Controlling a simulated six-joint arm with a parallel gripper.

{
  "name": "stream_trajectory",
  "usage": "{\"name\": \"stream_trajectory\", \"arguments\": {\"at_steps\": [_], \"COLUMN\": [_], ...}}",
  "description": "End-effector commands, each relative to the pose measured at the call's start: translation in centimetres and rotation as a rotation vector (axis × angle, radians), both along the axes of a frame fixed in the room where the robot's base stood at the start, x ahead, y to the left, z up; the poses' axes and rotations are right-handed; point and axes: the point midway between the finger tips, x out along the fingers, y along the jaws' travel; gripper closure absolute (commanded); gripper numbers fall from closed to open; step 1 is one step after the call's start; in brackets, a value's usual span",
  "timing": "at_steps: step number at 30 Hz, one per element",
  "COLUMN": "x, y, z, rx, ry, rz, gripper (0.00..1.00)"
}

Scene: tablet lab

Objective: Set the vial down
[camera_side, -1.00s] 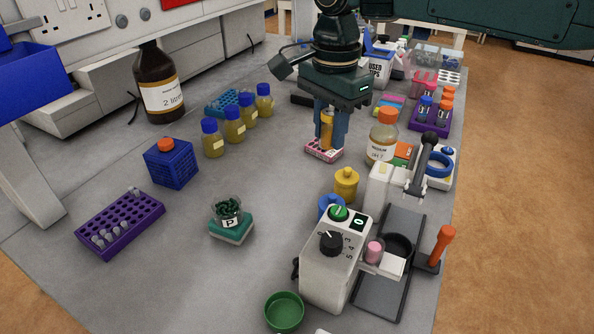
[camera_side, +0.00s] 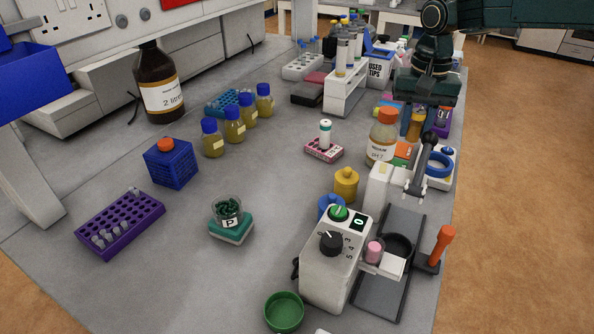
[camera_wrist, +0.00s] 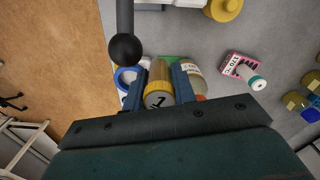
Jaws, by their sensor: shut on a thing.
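An amber-yellow vial with a dark, numbered end (camera_wrist: 158,97) is between the fingers of my gripper (camera_wrist: 160,88) in the wrist view. My gripper is shut on it. In the side view the vial (camera_side: 416,126) hangs upright between the fingers of my gripper (camera_side: 417,122), behind the orange-capped bottle and near the right part of the bench. Whether its bottom touches anything is hidden. A pink rack (camera_side: 323,151) holds a white tube with a teal band (camera_side: 325,133) to the left; both also show in the wrist view, the rack (camera_wrist: 232,62) and tube (camera_wrist: 250,76).
An orange-capped bottle (camera_side: 383,137) stands close left of my gripper. A black-armed device with a blue ring (camera_side: 438,163) stands in front. A purple rack (camera_side: 442,122) is just right. Open bench (camera_side: 275,180) lies left of the pink rack.

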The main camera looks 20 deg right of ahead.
Motion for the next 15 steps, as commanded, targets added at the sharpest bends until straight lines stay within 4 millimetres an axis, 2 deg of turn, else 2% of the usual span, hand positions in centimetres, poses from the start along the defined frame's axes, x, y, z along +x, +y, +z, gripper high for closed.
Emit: {"name": "stream_trajectory", "arguments": {"at_steps": [1, 8, 15], "x": [-0.2, -1.3, -3.9], "y": [-1.0, -4.9, -8.6], "z": [-0.2, -1.6, -4.2], "rx": [0.000, 0.000, 0.001], "ry": [0.001, 0.001, 0.003], "rz": [0.025, 0.175, 0.356], "gripper": [0.96, 0.96, 0.96]}}
